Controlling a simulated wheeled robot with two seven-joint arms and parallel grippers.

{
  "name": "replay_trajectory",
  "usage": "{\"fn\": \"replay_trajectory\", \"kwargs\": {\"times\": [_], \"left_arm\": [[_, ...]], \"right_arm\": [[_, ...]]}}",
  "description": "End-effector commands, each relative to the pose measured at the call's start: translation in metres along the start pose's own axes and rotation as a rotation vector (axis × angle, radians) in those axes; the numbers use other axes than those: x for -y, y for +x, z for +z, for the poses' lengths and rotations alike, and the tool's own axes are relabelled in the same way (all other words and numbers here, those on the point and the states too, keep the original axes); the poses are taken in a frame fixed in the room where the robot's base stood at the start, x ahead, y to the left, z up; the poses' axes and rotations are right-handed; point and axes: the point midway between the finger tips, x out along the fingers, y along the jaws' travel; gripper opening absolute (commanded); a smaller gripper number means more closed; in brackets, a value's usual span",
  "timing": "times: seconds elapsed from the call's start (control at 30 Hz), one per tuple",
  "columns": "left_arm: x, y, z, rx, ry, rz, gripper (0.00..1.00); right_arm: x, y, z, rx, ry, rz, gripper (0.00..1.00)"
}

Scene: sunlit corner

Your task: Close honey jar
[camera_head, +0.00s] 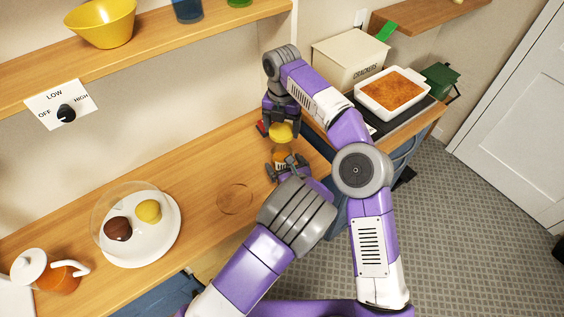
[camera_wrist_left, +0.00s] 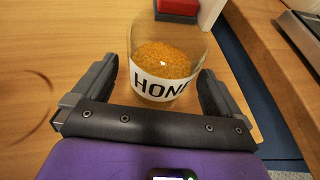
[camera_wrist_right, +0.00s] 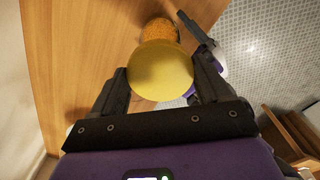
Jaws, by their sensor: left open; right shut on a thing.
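The honey jar (camera_head: 283,157) is clear glass with amber contents and stands upright on the wooden counter. In the left wrist view the jar (camera_wrist_left: 167,70) shows its "HONEY" label, partly cut off, and an uncovered top. My left gripper (camera_head: 288,168) is open, with one finger on each side of the jar. My right gripper (camera_head: 281,124) is shut on the round yellow lid (camera_head: 282,133), holding it just above the jar. The right wrist view shows the lid (camera_wrist_right: 162,72) between the fingers, with the jar (camera_wrist_right: 160,31) beyond it, partly covered.
A white plate (camera_head: 165,243) with two round items under a clear dome and a glass teapot (camera_head: 54,275) stand at left. A crackers box (camera_head: 349,55) and a baking dish (camera_head: 394,92) are at right. The counter between plate and jar is clear. A red object lies behind the jar.

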Motion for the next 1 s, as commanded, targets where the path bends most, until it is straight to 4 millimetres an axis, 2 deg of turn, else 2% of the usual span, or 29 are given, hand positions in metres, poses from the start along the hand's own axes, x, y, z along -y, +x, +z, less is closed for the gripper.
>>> {"fn": "replay_trajectory", "kwargs": {"times": [0.1,0.2,0.57,1.0], "left_arm": [[0.000,0.015,0.000,0.000,-0.001,0.001,1.00],[0.000,0.021,0.000,0.001,0.000,0.000,1.00],[0.000,0.024,0.000,0.000,0.000,-0.001,1.00],[0.000,0.024,0.000,0.000,0.000,-0.001,0.33]], "right_arm": [[0.000,0.000,0.000,0.000,0.000,0.000,0.48],[0.000,0.000,0.000,0.000,0.000,0.000,0.48],[0.000,0.000,0.000,0.000,0.000,0.000,0.48],[0.000,0.000,0.000,0.000,0.000,0.000,0.48]]}}
